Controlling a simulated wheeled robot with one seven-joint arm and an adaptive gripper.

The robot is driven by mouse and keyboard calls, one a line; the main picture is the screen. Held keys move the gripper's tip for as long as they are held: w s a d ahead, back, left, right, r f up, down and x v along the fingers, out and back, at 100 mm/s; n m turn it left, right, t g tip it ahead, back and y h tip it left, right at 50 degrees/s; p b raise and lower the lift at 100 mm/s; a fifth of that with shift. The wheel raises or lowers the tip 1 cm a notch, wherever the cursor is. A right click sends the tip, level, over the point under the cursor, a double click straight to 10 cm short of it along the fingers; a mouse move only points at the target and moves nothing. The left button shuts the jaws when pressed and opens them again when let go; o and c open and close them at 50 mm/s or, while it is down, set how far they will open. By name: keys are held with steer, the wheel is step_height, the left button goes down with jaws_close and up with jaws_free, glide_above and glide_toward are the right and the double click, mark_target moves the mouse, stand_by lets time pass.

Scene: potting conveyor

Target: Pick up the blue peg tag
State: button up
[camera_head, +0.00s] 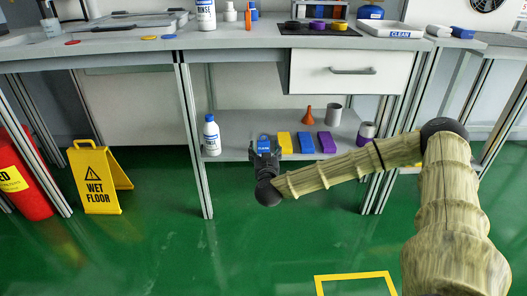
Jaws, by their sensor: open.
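I cannot pick out a peg tag by its shape for certain. On the lower shelf (235,125), a flat blue piece (305,143) lies between a yellow piece (284,142) and a purple piece (326,142). Another blue item with pale lettering (263,141) shows at my gripper's fingers, partly hidden by them. My gripper (264,146) is open at the shelf's front, left of the yellow piece. I cannot tell whether it touches the lettered blue item. A small blue disc (168,37) lies on the bench top.
A white bottle (211,135) stands left of my gripper on the shelf. An orange funnel (308,116), a grey cup (333,113) and a purple-banded container (366,132) stand to the right. A drawer (350,72) hangs above. A wet floor sign (98,178) stands left; the green floor ahead is clear.

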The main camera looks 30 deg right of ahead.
mark_target(264, 143)
steer(key=shift+b+x, duration=0.3)
steer(key=shift+x, duration=0.85)
steer(key=shift+w+d+f+b, duration=0.25)
steer(key=shift+w+f+b, duration=0.05)
steer(key=shift+f+b, duration=0.1)
steer(key=w+b, duration=0.1)
steer(key=w+d+f, duration=0.1)
steer(key=w+b, duration=0.1)
steer(key=shift+d+f+b, duration=0.15)
steer(key=shift+d+b, duration=0.2)
steer(key=shift+w+d, duration=0.25)
steer(key=shift+w, duration=0.25)
steer(key=c, duration=1)
